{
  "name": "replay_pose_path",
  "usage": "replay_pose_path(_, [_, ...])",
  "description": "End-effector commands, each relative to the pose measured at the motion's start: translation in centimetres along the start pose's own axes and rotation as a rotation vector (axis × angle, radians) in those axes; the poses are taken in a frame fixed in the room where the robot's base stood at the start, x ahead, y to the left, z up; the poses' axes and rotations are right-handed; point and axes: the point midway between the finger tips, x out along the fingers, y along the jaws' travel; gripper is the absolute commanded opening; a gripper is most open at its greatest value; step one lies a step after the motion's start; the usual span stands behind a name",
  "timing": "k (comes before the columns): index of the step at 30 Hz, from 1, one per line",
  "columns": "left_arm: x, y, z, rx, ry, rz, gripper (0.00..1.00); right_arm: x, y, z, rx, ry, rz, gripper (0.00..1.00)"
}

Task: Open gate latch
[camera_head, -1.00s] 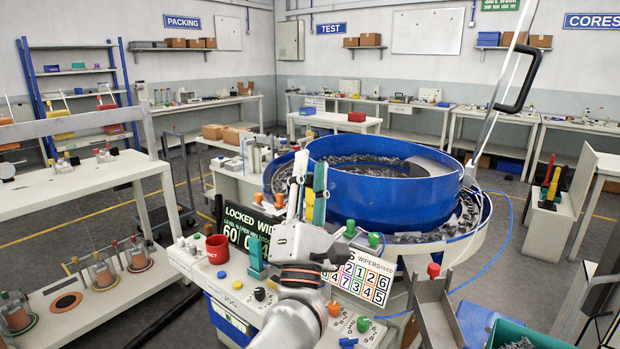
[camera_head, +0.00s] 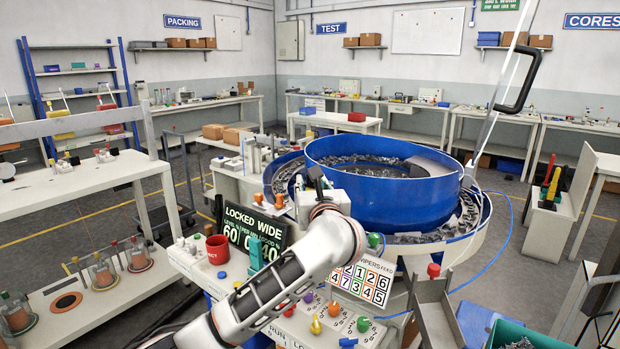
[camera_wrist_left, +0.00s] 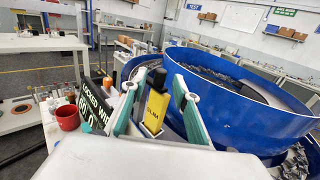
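My left gripper (camera_head: 318,182) is above the control desk, in front of the blue bowl (camera_head: 385,195). In the left wrist view the two teal fingers of the left gripper (camera_wrist_left: 155,92) are spread apart. A yellow upright block with a black top (camera_wrist_left: 155,108) shows between the fingers, with gaps on both sides; I cannot tell how deep it lies. In the head view my arm hides it. A clear panel (camera_head: 492,115) with a black handle (camera_head: 518,78) rises at the bowl's right. I cannot identify a gate latch for sure. My right gripper is not in view.
A red mug (camera_head: 217,249) and a black display reading "LOCKED WIDE" (camera_head: 250,230) stand left of my arm. Knobs and a number card (camera_head: 365,280) lie to its right. A metal chute (camera_head: 437,310) and a green bin (camera_head: 525,335) are at front right.

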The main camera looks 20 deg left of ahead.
Motion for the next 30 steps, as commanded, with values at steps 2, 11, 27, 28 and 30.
replay_pose_path(2, [1.3, 0.1, 0.1, 0.003, -0.002, 0.003, 0.30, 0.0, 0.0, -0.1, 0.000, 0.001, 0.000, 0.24])
replay_pose_path(11, [3.5, 0.0, 0.1, -0.001, -0.002, 0.000, 0.30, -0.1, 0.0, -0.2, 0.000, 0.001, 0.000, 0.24])
replay_pose_path(27, [3.5, 0.0, 0.0, 0.000, -0.001, -0.001, 0.00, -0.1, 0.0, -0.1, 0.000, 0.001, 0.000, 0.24])
replay_pose_path(28, [3.5, 0.0, 0.0, 0.000, -0.001, -0.002, 0.00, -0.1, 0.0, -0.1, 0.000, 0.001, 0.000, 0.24])
replay_pose_path(30, [3.5, 0.1, 0.0, 0.000, -0.001, -0.007, 0.00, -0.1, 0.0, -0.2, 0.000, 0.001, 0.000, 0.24])
